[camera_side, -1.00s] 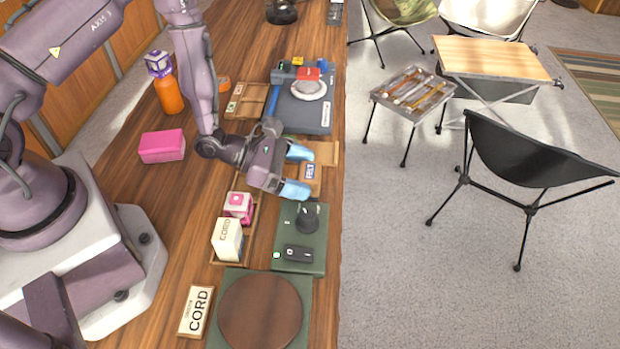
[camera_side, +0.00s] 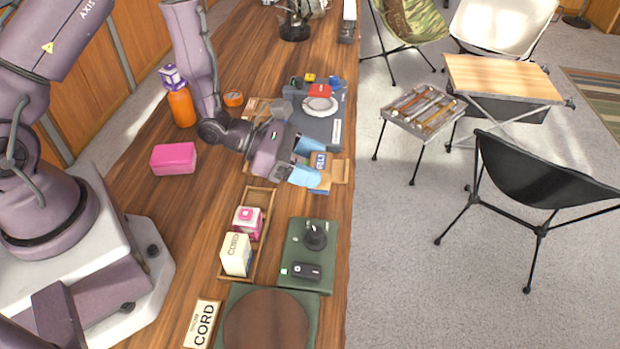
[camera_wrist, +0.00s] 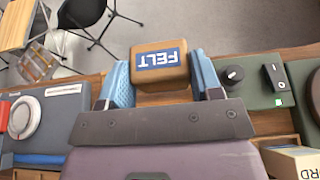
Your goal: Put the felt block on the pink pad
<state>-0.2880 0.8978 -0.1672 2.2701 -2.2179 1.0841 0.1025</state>
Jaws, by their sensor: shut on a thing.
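The felt block (camera_side: 321,174) is brown with a blue FELT label. It is between the blue fingertips of my gripper (camera_side: 306,162), by the right edge of the bench. In the wrist view the felt block (camera_wrist: 160,84) sits between both fingers of my gripper (camera_wrist: 162,82), its label upside down. My gripper is shut on it. It seems raised over a tan tray (camera_side: 340,172), though its height is hard to tell. The pink pad (camera_side: 173,158) is a plain, bright pink slab lying on the bench to the left of my gripper, with nothing on it.
An orange bottle (camera_side: 181,106) stands behind the pink pad. A wooden tray (camera_side: 264,196) with a pink-and-white box (camera_side: 247,223) and a cream CORD box (camera_side: 236,254) lies in front of my gripper. A green board (camera_side: 300,228) is nearby. Bare bench lies around the pad.

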